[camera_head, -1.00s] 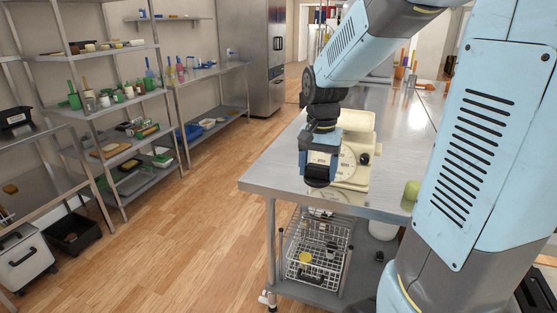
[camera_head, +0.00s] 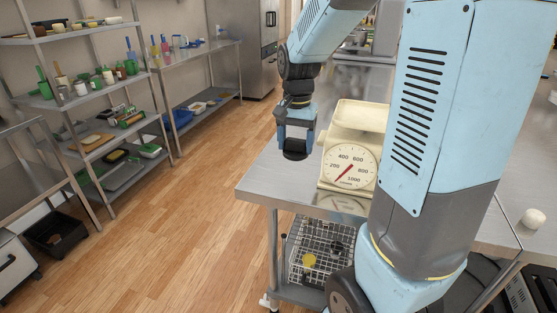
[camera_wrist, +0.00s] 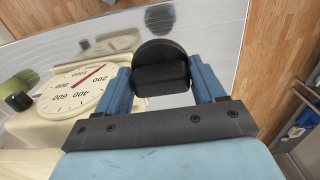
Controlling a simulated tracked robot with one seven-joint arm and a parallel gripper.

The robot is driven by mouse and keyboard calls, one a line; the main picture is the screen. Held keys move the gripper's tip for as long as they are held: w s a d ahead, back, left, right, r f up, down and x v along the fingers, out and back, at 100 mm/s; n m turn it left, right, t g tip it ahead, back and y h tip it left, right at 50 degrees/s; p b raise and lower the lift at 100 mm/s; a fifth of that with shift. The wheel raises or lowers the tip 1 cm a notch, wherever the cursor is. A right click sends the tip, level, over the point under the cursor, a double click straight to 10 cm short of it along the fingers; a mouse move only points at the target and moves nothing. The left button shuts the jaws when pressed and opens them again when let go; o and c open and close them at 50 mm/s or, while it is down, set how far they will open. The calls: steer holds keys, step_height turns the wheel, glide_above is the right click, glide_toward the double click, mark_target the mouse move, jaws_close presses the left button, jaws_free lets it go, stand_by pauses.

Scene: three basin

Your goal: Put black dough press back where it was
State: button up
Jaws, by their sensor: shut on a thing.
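The black dough press (camera_head: 295,151) hangs from my gripper (camera_head: 296,138) in the head view, over the near left part of the steel table (camera_head: 262,190). In the wrist view, the round black press (camera_wrist: 160,62) sits between the two blue fingers of my gripper (camera_wrist: 162,82), which is shut on it. The press appears held above the table surface, with a dark patch like its reflection below it. How its hidden side is gripped cannot be seen.
A cream kitchen scale (camera_head: 350,165) stands just right of my gripper; its dial shows in the wrist view (camera_wrist: 75,88). A wire basket (camera_head: 318,250) sits on the shelf below. Loaded shelves (camera_head: 100,105) stand across the wooden floor at left.

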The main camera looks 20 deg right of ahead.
steer(key=w+f, duration=0.2)
steer(key=w, duration=0.1)
steer(key=w+a+f, duration=0.1)
steer(key=w+f, duration=0.1)
steer(key=w, duration=0.1)
steer(key=w+f, duration=0.3)
steer(key=shift+a, duration=0.2)
steer(key=shift+w+a+f, duration=0.15)
steer(key=shift+w+f, duration=0.5)
steer(key=shift+f, duration=0.1)
steer(key=shift+s+f, duration=0.1)
steer(key=shift+f, duration=1.35)
steer(key=shift+f, duration=0.1)
steer(key=o, duration=1.1)
